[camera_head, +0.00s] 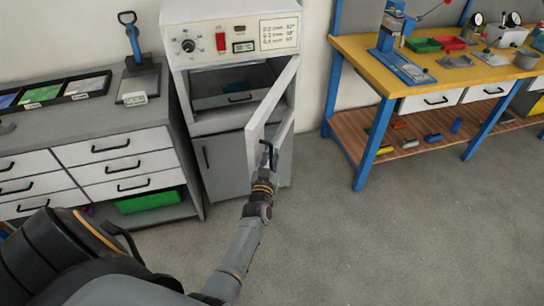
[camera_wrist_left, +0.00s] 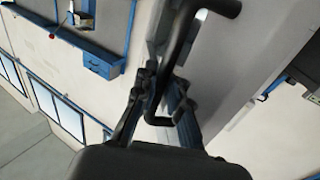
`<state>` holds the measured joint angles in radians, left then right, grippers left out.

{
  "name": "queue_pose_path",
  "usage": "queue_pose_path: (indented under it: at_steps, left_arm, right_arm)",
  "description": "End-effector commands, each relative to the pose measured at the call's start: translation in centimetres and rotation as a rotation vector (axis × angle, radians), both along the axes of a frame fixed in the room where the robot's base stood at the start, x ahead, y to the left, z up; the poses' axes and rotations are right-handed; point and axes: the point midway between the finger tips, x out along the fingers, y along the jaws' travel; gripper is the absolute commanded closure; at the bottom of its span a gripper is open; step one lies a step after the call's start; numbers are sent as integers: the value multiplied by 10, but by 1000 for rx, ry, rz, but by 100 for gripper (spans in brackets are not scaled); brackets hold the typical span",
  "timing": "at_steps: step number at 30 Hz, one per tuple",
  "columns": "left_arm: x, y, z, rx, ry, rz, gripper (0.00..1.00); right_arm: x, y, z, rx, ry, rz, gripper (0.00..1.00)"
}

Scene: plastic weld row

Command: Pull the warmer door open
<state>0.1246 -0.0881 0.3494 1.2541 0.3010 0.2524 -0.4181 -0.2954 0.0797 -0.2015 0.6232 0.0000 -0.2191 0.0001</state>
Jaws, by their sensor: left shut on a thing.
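The warmer (camera_head: 235,55) is a pale cabinet with a dial and a red switch on its top panel. Its door (camera_head: 272,105) is swung partly open, hinged on the right, and part of the chamber with a drawer-like front inside shows. My left gripper (camera_head: 268,150) is at the door's free edge, shut on the black door handle (camera_wrist_left: 186,35). In the left wrist view the fingers (camera_wrist_left: 160,112) close around the handle bar. The exact finger contact is partly hidden. My right gripper is not in view.
A grey counter (camera_head: 75,125) with drawers stands left of the warmer, holding a tray and a blue-handled tool (camera_head: 132,45). A yellow workbench (camera_head: 440,70) with blue legs stands at the right. The floor (camera_head: 350,240) between is clear.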

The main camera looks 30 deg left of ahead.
Motion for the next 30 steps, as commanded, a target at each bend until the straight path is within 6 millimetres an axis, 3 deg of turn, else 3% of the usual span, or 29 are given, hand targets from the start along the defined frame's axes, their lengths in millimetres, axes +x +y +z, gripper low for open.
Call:
queue_pose_path:
  at_steps: [1,12,13,14,24,30]
  left_arm:
    - [-3,-1,-7,-4,14,-1,100]
    - [-2,-2,-8,-6,15,-3,100]
    - [-2,-2,-8,-6,15,-3,85]
    - [-3,-2,-8,-6,15,-3,79]
    - [-3,-3,-4,-4,6,-3,79]
    - [-28,-13,-4,-4,8,-2,79]
  right_arm:
    - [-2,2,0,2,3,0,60]
    - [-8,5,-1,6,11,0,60]
    - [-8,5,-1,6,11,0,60]
    - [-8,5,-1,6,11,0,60]
    - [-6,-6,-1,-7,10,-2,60]
    - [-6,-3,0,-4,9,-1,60]
